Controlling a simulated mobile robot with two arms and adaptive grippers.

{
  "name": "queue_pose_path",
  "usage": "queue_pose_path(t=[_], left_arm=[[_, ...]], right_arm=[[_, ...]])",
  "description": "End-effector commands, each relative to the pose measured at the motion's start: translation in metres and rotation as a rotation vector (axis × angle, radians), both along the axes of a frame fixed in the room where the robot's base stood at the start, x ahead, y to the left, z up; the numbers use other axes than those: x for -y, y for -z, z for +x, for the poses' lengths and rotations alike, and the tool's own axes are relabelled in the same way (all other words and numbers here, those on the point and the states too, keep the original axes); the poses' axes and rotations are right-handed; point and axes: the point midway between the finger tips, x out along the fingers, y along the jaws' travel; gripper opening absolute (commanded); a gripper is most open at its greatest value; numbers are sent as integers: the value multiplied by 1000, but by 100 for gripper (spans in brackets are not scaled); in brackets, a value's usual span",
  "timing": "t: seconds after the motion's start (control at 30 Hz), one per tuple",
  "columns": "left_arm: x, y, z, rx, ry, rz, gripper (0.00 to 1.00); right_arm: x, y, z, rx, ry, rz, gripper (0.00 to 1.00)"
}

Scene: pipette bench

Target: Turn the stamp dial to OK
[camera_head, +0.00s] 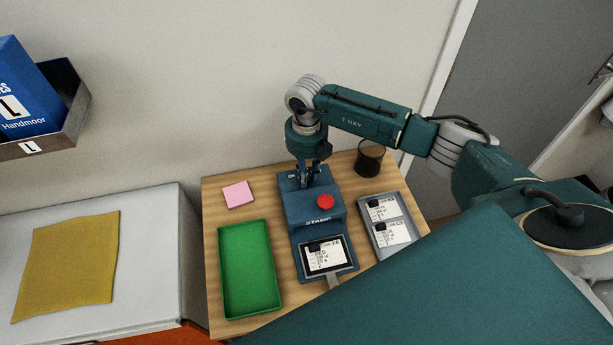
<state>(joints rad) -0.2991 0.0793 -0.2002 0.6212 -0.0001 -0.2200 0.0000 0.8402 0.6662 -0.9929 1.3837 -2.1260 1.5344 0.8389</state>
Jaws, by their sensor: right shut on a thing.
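The blue stamp machine (318,212) stands on the wooden table, with a red button (325,202) on its top and the word STAMP on its front edge. A white printed card (324,254) lies in its front slot. My right gripper (308,182) points down at the back of the machine's top, shut on the stamp dial there. The dial itself and most of its marks are hidden by the fingers, so its setting cannot be read. My left gripper is not in view.
A green tray (228,283) lies left of the machine, with pink notes (237,195) behind it. A grey tray (409,237) with two cards stands to the right, and a dark cup (369,158) behind. A yellow cloth (68,263) lies on the white surface at left.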

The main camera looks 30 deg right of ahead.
Motion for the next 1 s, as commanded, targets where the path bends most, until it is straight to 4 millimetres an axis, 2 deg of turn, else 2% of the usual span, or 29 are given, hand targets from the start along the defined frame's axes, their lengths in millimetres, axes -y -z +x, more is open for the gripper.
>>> queue_pose_path(t=[0.03,0.2,1.0], left_arm=[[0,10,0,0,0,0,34],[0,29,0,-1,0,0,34],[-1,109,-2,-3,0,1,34]], right_arm=[[0,4,2,4,-41,0,0],[1,4,2,4,-200,-2,0],[0,3,2,4,-942,-1,0]])
